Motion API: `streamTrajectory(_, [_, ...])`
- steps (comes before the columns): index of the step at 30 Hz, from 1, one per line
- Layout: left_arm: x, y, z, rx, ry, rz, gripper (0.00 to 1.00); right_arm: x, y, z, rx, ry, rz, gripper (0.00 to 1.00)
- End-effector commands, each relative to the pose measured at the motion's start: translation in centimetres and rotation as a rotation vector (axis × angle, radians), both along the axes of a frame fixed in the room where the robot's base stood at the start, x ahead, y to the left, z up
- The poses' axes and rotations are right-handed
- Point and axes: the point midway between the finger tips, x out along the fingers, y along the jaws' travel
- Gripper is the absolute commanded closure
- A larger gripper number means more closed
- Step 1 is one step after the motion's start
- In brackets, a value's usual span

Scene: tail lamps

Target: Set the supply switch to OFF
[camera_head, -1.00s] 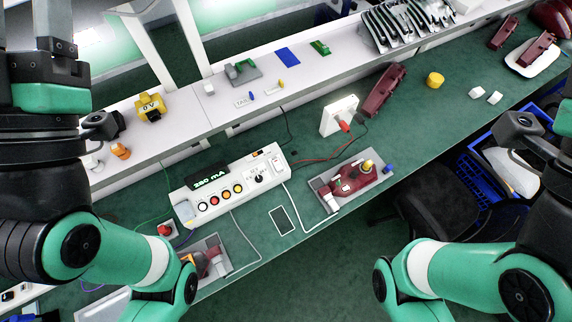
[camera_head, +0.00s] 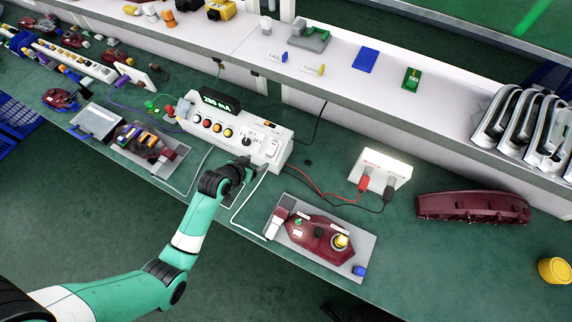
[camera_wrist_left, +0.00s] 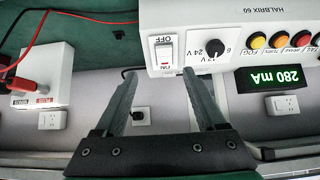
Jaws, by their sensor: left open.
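The white supply box (camera_head: 222,143) stands on the green bench, its display (camera_head: 216,103) lit with 280 mA. The supply switch (camera_head: 271,149) is a white rocker at the box's right end. In the left wrist view the switch (camera_wrist_left: 166,50) sits between upside-down OFF and ON labels, with red at its ON end; its tilt is hard to tell. My left gripper (camera_head: 252,170) is open and empty in front of the switch. In the left wrist view its fingers (camera_wrist_left: 158,78) spread to either side below the switch, apart from it. My right gripper is out of view.
A voltage knob (camera_wrist_left: 215,48) and several coloured buttons sit beside the switch. A white socket block (camera_head: 381,170) with red and black leads stands to the right. A dark red lamp (camera_head: 318,235) lies on a grey plate at the front. A cable loops near the gripper.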

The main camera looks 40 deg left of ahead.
Motion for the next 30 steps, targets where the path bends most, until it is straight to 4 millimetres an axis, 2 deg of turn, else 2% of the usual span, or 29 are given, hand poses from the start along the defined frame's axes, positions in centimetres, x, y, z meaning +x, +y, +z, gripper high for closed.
streamTrajectory(4, [0.1,0.1,-0.2,0.000,0.001,0.000,0.28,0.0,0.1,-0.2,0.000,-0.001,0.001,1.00])
streamTrajectory(8, [1.1,0.3,-1.6,0.001,-0.001,-0.001,0.28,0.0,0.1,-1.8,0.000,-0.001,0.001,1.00])
streamTrajectory(11, [2.4,0.7,-3.1,0.002,-0.001,-0.001,0.28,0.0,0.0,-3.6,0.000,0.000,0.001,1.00])
streamTrajectory(15, [4.7,1.3,-5.2,0.001,0.000,-0.001,0.28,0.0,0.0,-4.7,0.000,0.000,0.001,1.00])
streamTrajectory(21, [7.1,2.1,-7.5,0.002,-0.001,-0.001,0.28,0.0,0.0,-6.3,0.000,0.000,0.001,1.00])
streamTrajectory(30, [8.0,2.3,-8.0,0.001,-0.002,-0.001,0.28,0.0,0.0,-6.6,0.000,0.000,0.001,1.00])
